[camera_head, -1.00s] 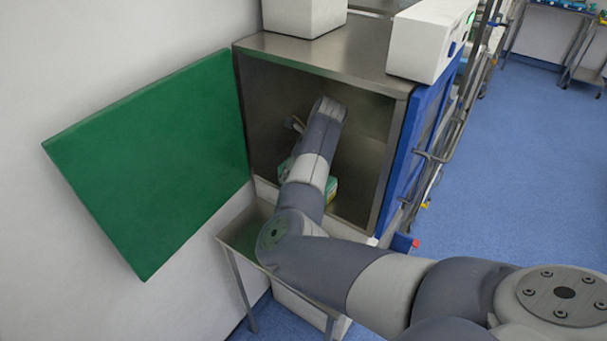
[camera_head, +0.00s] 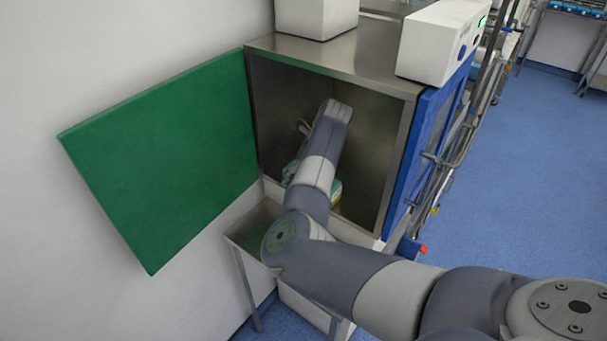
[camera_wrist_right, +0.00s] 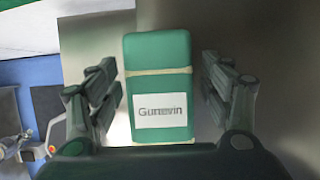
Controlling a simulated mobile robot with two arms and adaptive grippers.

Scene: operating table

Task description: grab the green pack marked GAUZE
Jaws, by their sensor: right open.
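A green pack (camera_wrist_right: 160,80) with a white label stands in the middle of the right wrist view. The label's print is garbled, something like "Gunnevin"; I cannot read GAUZE on it. My right gripper (camera_wrist_right: 160,95) is open, with one finger on each side of the pack and visible gaps to both. In the head view my right arm reaches into the open steel cabinet (camera_head: 380,112). It hides most of the gripper and of the green-and-white packs inside, whose edge (camera_head: 336,191) shows beside my forearm. My left gripper is not in view.
The cabinet's green door (camera_head: 160,160) stands open to the left, and its blue side (camera_head: 432,135) is on the right. A white box (camera_head: 315,15) and a white device (camera_head: 440,42) stand on top. A steel shelf (camera_head: 250,225) juts out below the opening.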

